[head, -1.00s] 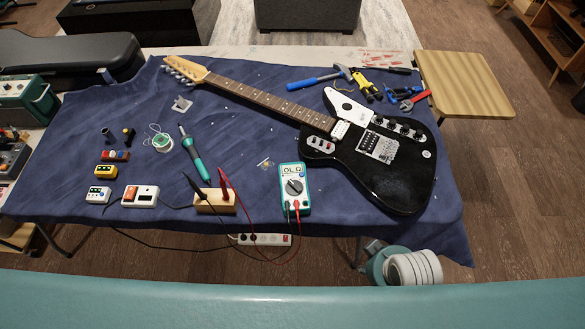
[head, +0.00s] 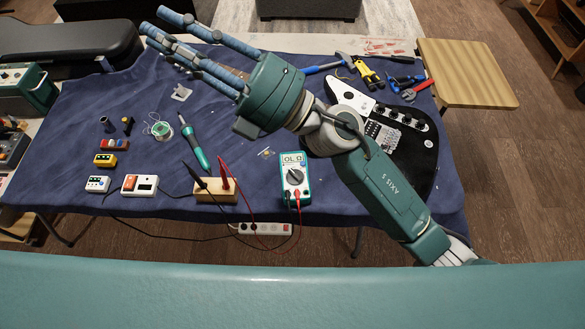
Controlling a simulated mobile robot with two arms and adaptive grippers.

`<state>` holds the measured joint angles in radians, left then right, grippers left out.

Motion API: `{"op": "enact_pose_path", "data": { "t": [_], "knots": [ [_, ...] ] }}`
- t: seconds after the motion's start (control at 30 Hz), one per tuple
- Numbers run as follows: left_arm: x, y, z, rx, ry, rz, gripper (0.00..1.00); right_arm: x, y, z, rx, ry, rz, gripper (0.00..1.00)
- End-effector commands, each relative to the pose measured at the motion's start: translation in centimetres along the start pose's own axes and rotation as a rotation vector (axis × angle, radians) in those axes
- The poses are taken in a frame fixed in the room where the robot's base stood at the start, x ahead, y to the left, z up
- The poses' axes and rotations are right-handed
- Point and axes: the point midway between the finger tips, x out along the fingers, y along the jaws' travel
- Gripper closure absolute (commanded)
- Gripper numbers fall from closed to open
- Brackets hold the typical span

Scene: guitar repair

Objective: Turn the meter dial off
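The meter (head: 295,179) is a teal and white multimeter lying on the blue cloth near the table's front edge. Its display reads something like "OL Ω". Its dark round dial (head: 295,176) sits below the display and is in plain view. A red and a black lead are plugged into its lower end. My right gripper (head: 180,40) is raised over the far left part of the table, fingers spread and empty, pointing up and left, well away from the meter. My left gripper is not in view.
My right arm covers much of the black guitar (head: 400,160). The probes stand in a wooden block (head: 216,190) left of the meter. A soldering iron (head: 194,145), solder spool (head: 161,137) and small pedals (head: 140,185) lie further left. A power strip (head: 264,229) is at the front edge.

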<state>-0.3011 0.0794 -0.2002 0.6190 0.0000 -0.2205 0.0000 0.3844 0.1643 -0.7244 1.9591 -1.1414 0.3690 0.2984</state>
Motion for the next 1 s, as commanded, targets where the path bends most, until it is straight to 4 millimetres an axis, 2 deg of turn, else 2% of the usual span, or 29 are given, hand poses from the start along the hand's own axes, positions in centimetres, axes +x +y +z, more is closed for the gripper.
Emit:
{"op": "enact_pose_path", "data": {
  "t": [0.03,0.07,0.1,0.17,0.2,0.27,0.3,0.37,0.4,0.43,0.5,0.63,0.7,0.8,1.0],
  "knots": [
    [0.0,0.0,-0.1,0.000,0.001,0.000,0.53,1.0,-2.6,-3.2,-0.087,0.157,-0.106,0.75],
    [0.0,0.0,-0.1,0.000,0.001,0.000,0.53,1.1,-4.5,-4.9,-0.132,0.245,-0.175,0.75],
    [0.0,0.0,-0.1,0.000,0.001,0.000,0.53,0.6,-7.3,-6.9,-0.193,0.360,-0.276,0.75],
    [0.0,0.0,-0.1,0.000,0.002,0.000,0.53,-1.2,-11.6,-8.6,-0.281,0.518,-0.446,0.75],
    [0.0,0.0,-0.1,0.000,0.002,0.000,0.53,-3.0,-14.4,-9.0,-0.335,0.613,-0.570,0.75],
    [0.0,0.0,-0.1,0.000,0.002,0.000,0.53,-6.5,-18.2,-8.2,-0.415,0.738,-0.773,0.75],
    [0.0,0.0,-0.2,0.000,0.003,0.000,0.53,-9.3,-20.1,-7.0,-0.462,0.806,-0.917,0.75],
    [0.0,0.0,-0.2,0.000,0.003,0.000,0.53,-13.5,-22.0,-4.2,-0.523,0.882,-1.133,0.75],
    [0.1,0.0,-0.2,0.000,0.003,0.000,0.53,-16.1,-22.6,-2.1,-0.557,0.916,-1.272,0.75],
    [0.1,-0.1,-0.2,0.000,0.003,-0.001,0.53,-18.0,-22.6,-0.5,-0.577,0.933,-1.370,0.75],
    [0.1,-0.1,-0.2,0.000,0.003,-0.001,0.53,-21.6,-21.9,3.1,-0.613,0.951,-1.577,0.75],
    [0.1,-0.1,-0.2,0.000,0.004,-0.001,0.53,-25.7,-19.6,7.4,-0.641,0.940,-1.832,0.75],
    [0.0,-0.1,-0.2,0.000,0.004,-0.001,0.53,-26.8,-18.8,8.5,-0.645,0.932,-1.897,0.75],
    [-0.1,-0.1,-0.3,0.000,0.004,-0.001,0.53,-27.5,-18.9,8.9,-0.642,0.929,-1.928,0.75],
    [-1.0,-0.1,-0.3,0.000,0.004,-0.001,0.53,-28.9,-21.6,9.0,-0.637,0.932,-1.925,0.75]
  ]
}}
